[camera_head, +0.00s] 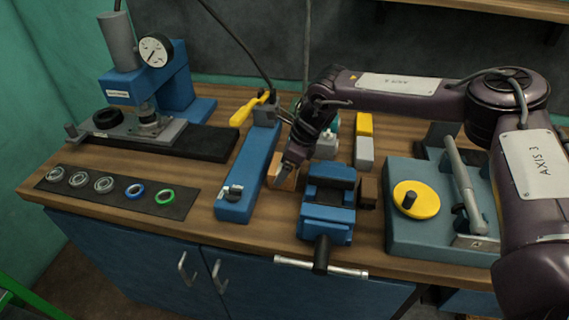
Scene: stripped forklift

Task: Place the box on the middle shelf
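My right arm comes in from the right and reaches across the workbench. Its gripper (285,172) points down between the long blue block and the blue vise. A small tan wooden block (281,180) shows at its fingertips, partly hidden by the gripper. I cannot tell whether the fingers are closed on it. No object is clearly recognisable as the task's box. A wooden shelf edge (500,8) shows at the top right, but I cannot tell whether it is the middle shelf. My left gripper is not in view.
The workbench (130,225) holds a blue dial-gauge press (170,85), a long blue block (250,165), a blue vise (328,200), a yellow-and-grey block (364,140) and a grey-blue fixture with a yellow disc (415,199). Several rings lie on a dark mat (180,207).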

